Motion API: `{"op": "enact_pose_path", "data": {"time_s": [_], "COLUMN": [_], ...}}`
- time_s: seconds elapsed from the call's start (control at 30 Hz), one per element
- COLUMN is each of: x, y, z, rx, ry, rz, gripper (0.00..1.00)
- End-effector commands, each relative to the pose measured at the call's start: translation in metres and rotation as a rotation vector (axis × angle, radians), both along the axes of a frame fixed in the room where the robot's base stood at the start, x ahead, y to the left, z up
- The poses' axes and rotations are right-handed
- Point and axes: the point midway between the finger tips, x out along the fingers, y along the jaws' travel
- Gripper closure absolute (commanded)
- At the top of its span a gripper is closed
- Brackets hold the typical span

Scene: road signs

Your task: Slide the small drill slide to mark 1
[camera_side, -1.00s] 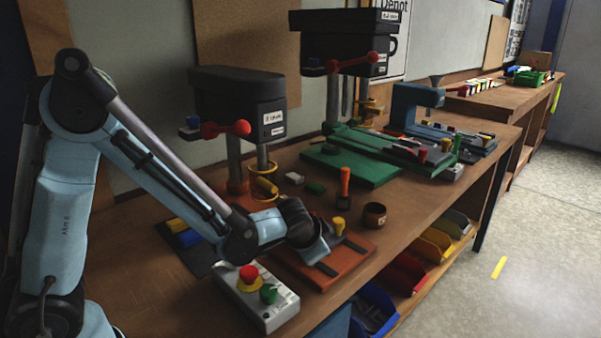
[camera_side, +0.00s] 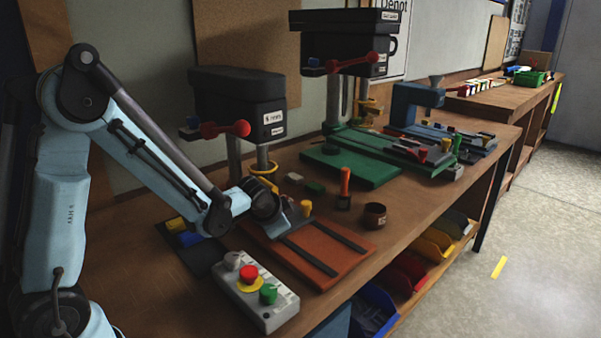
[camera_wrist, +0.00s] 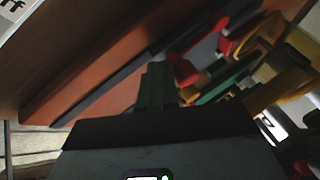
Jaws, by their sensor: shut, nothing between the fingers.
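The small drill (camera_side: 240,100) has a black head over an orange base plate (camera_side: 335,258) with two dark rails. Its slide appears to be the grey piece (camera_side: 290,222) with a yellow knob (camera_side: 305,208), at the rear of the base. My gripper (camera_side: 280,212) is low beside the slide, at its left; I cannot tell whether they touch. In the wrist view my gripper's dark green fingers (camera_wrist: 155,85) are together and empty, over the orange base (camera_wrist: 100,60) and a dark rail. The marks are not readable.
A grey control box (camera_side: 258,295) with red and green buttons stands in front of the base. A red-topped post (camera_side: 345,185) and a brown cup (camera_side: 374,215) stand behind it at right. A yellow guard (camera_side: 263,182) hangs under the drill head. A larger drill (camera_side: 345,50) stands farther back.

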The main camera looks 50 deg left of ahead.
Motion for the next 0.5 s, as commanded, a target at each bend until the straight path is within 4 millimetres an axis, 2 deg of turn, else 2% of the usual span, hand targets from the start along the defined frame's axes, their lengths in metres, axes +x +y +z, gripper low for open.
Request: {"op": "enact_pose_path", "data": {"time_s": [0.27,0.5], "x": [-0.002,-0.018], "y": [-0.007,-0.041], "z": [0.0,0.003], "rx": [0.001,0.001], "ry": [0.0,0.0], "rz": [-0.003,-0.004], "gripper": [1.0,1.0]}}
